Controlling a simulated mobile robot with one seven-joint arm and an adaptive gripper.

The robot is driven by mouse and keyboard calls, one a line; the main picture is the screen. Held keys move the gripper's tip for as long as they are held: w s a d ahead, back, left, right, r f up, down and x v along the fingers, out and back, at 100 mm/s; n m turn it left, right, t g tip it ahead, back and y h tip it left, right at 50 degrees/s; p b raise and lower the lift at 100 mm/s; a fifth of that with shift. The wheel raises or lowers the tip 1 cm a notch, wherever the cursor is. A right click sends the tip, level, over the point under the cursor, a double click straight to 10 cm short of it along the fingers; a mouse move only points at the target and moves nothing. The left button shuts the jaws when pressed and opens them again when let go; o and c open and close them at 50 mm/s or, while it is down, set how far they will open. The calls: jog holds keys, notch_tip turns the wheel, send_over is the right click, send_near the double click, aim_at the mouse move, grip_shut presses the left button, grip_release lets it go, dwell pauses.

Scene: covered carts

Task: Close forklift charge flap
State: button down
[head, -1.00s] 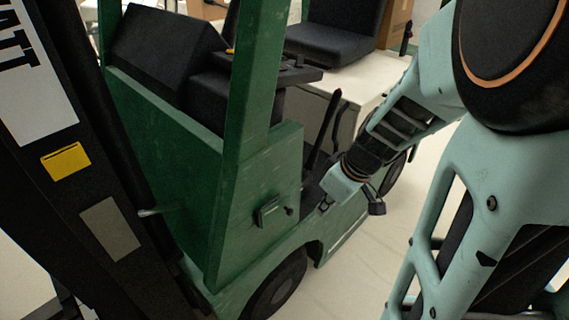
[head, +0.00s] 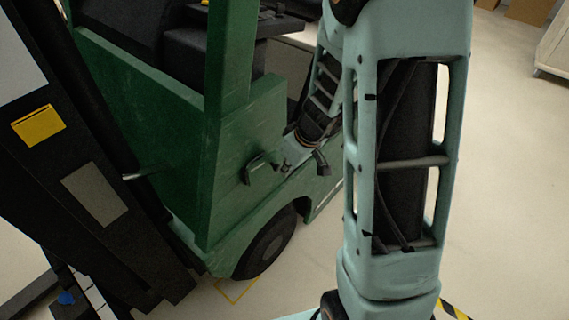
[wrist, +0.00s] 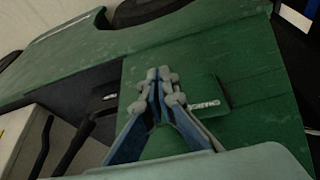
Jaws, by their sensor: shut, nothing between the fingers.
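The green forklift (head: 150,110) fills the left of the head view. Its small charge flap (head: 257,167) is on the green side panel above the wheel and seems to stand out from it. In the wrist view, a small dark-green plate with white lettering, apparently the flap (wrist: 208,93), lies just right of the fingertips. In the head view my gripper (head: 285,166) is just right of the flap, partly hard to make out.
The forklift's dark mast (head: 75,165) stands at the left, and its front wheel (head: 268,245) is below the flap. Dark levers (wrist: 75,145) show at lower left in the wrist view. Open floor (head: 500,150) lies right of my arm.

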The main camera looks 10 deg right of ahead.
jog(key=shift+w+a, duration=0.2)
jog(key=shift+w, duration=0.1)
jog(key=w+n+b, duration=0.1)
jog(key=b, duration=0.3)
jog(key=shift+w+d+n+y, duration=0.1)
jog(key=shift+w+n+y, duration=0.2)
jog(key=shift+w+n, duration=0.1)
jog(key=shift+s, duration=0.1)
dwell(0.4)
